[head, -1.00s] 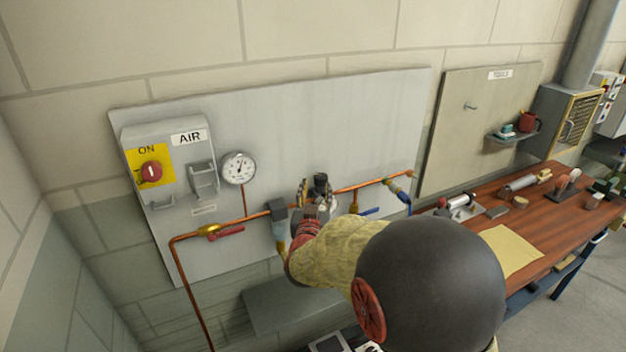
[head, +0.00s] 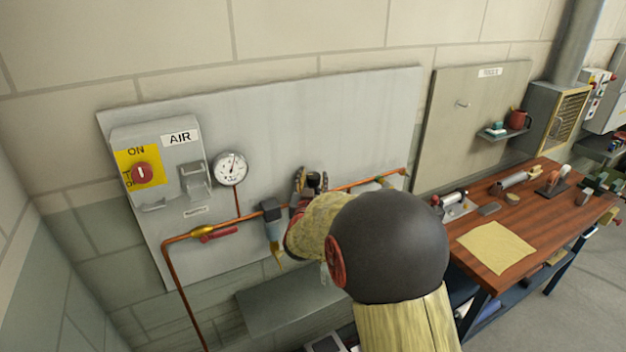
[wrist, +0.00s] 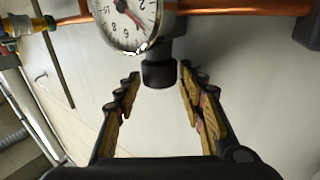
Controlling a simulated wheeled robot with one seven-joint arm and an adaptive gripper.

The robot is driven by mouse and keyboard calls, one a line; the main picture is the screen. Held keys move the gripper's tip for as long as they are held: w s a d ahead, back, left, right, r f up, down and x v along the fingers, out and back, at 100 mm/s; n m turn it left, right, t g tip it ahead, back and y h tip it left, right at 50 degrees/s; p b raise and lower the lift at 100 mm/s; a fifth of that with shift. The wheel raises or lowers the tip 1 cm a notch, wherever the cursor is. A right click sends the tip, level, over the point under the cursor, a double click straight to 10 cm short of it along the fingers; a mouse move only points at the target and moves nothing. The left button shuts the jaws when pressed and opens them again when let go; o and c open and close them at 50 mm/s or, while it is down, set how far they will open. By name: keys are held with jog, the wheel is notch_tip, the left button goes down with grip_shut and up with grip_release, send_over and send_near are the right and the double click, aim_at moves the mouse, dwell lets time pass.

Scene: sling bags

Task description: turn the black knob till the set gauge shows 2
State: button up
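The black knob (wrist: 158,74) shows in the wrist view as a short dark cylinder on the regulator. The set gauge (wrist: 128,22), a round white dial in a metal rim, sits right beside it, cut off by the top edge. Its red needle shows, but I cannot read its value surely. My gripper (wrist: 157,80) is open, with its fingertips on either side of the knob's end; contact is not clear. In the head view my gripper (head: 309,183) is at the copper pipe, and my arm hides the knob and set gauge.
Another gauge (head: 231,168) hangs on the grey board (head: 270,115), beside the AIR switch box (head: 155,160). A red-handled valve (head: 215,234) and a filter bowl (head: 272,222) are on the copper pipe left of my gripper. A wooden workbench (head: 525,225) stands at right.

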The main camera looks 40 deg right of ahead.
jog(key=shift+c, duration=0.8)
jog(key=c, duration=0.7)
jog(key=shift+d+f+n+t+y+b, duration=0.1)
jog(key=shift+n+t+y+b, duration=0.25)
jog(key=shift+b, duration=0.3)
jog(key=n+t+y+b, duration=0.1)
jog(key=b, duration=0.1)
jog(key=y+b, duration=0.1)
jog(key=shift+s+d+f+n+t+b, duration=0.1)
jog(key=shift+s+d+n+t+b, duration=0.1)
jog(key=shift+n+t+b, duration=0.2)
jog(key=shift+d+n+t+y+b, duration=0.1)
jog(key=shift+n+t+y+b, duration=0.6)
jog(key=shift+y, duration=0.45)
jog(key=n+y, duration=0.1)
jog(key=n+t+y+p, duration=0.1)
jog(key=shift+d+r+y, duration=0.1)
jog(key=shift+r+y, duration=0.1)
jog(key=shift+y, duration=0.1)
jog(key=n+y+p, duration=0.1)
jog(key=y, duration=0.1)
jog(key=n+t+y+p, duration=0.1)
jog(key=p, duration=0.1)
jog(key=shift+s+d+r+y, duration=0.1)
jog(key=shift+d+r+y, duration=0.1)
jog(key=shift+y, duration=0.2)
jog(key=n+y+p, duration=0.3)
jog(key=y, duration=0.1)
jog(key=shift+f, duration=0.15)
jog(key=shift+y+p, duration=0.3)
